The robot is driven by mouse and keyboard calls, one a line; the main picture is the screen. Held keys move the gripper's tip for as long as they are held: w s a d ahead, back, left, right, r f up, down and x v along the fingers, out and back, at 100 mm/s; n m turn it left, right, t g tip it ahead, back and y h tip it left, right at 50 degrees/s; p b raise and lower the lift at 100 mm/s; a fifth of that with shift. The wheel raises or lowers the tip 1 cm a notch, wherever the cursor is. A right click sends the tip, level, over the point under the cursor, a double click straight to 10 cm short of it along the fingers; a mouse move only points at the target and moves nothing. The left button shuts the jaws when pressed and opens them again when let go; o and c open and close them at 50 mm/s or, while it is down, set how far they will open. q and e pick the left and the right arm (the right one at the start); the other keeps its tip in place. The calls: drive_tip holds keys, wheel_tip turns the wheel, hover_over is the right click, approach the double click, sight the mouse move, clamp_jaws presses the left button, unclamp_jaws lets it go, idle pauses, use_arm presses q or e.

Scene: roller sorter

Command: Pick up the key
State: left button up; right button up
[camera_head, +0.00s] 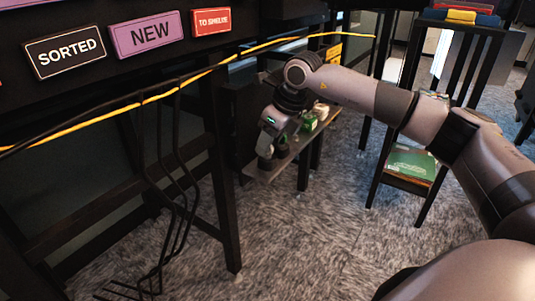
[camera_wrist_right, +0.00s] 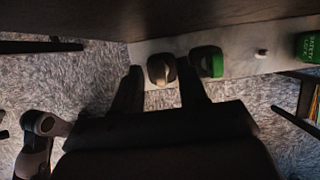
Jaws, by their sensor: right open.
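I cannot make out a key for certain in either view. In the right wrist view my right gripper (camera_wrist_right: 160,72) is open, its dark fingers reaching to a narrow pale shelf (camera_wrist_right: 233,66). A rounded brown-grey object (camera_wrist_right: 161,69) lies between the fingertips; I cannot tell whether they touch it. A dark and green object (camera_wrist_right: 207,62) sits just right of the right finger, and a small white piece (camera_wrist_right: 262,53) lies farther right. In the head view the right gripper (camera_head: 270,150) hangs over the near end of the shelf. My left gripper is not in view.
A green lettered box (camera_wrist_right: 308,47) stands at the shelf's right end. In the head view, a dark frame with a SORTED sign (camera_head: 65,52) and a yellow cable (camera_head: 180,86) is at left. A dark stand (camera_head: 408,170) is at right. Carpet between is clear.

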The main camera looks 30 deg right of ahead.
clamp_jaws()
drive_tip(key=shift+r, duration=0.1)
drive_tip(key=shift+r, duration=0.35)
wheel_tip(320, 180, up, 6)
drive_tip(key=p, duration=0.2)
drive_tip(key=shift+f+p, duration=0.15)
drive_tip(key=shift+p, duration=0.15)
use_arm(q)
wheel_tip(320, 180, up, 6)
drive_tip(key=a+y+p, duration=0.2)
drive_tip(key=p, duration=0.7)
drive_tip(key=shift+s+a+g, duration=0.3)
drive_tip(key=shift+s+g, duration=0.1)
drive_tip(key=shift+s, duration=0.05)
use_arm(e)
wheel_tip(320, 180, up, 18)
